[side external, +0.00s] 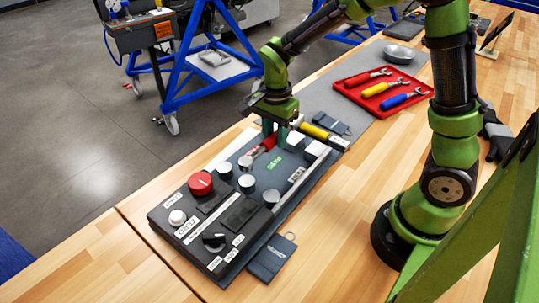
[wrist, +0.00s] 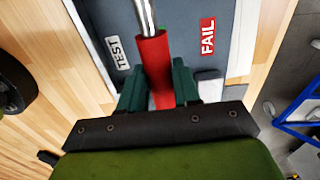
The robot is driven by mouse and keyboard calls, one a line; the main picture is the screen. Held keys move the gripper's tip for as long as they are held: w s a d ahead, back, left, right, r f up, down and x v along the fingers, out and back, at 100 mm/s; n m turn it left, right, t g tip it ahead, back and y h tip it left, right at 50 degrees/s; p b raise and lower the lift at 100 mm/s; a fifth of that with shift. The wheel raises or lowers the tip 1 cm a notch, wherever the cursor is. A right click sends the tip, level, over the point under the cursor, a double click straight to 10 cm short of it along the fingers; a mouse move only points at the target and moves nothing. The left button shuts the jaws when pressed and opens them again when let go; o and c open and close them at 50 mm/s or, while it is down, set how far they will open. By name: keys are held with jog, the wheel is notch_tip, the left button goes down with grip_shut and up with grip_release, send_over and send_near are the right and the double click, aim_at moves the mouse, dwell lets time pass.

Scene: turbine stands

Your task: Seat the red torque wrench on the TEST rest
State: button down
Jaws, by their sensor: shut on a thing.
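My gripper (side external: 277,132) is over the far part of a dark grey stand (side external: 226,168). In the wrist view my gripper (wrist: 158,85) is shut on the red handle of the red torque wrench (wrist: 155,52), and its silver shaft runs to the top edge. The wrench also shows in the side view (side external: 263,147), partly hidden by my gripper. In the wrist view the TEST label (wrist: 118,53) lies left of the wrench and a red FAIL label (wrist: 207,37) lies right. I cannot tell whether the wrench touches a rest.
A yellow-handled tool (side external: 320,132) lies at the stand's far end. A red tray (side external: 345,91) with red, yellow and blue wrenches stands farther back on a grey mat, near a metal bowl (side external: 398,54). The stand's near end has a red button (side external: 200,183).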

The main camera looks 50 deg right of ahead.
jog(key=s+r, duration=0.3)
jog(key=s, duration=0.3)
send_over(298, 176)
jog(key=shift+w+f, duration=0.1)
jog(key=shift+f, duration=2.45)
jog(key=shift+f, duration=0.8)
jog(key=shift+f, duration=0.45)
jog(key=shift+f, duration=0.25)
jog(key=c, duration=0.6)
grip_release()
jog(key=shift+r, duration=0.1)
jog(key=shift+o, duration=0.2)
